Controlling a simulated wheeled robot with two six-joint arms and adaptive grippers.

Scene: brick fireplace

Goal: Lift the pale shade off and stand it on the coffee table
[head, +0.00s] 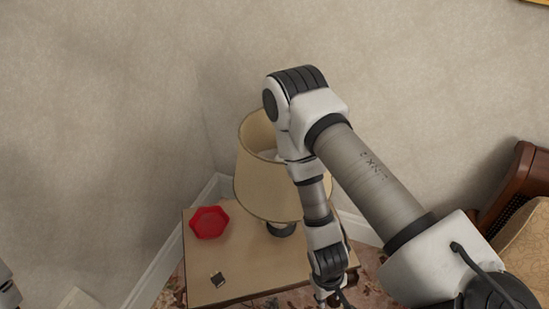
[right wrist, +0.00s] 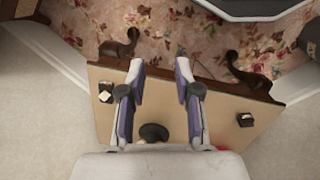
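The pale tan shade (head: 256,187) sits on a table lamp with a dark base (head: 281,229), standing on a small wooden table (head: 238,284). My right arm crosses in front of the shade and hides its right part. My right gripper (head: 328,292) hangs low beside the shade, over the table's right front part, apart from the shade. In the right wrist view its two fingers (right wrist: 159,72) are spread with nothing between the tips. A dark round piece (right wrist: 153,132), perhaps the lamp base, shows behind them. The shade cannot be made out there. My left gripper is not visible.
A red hexagonal dish (head: 209,222) lies on the table's left side. A small dark item (head: 218,279) lies near its front. A wooden-armed chair (head: 518,195) stands at right. Walls close in behind the table. Floral carpet (right wrist: 190,42) lies in front of it.

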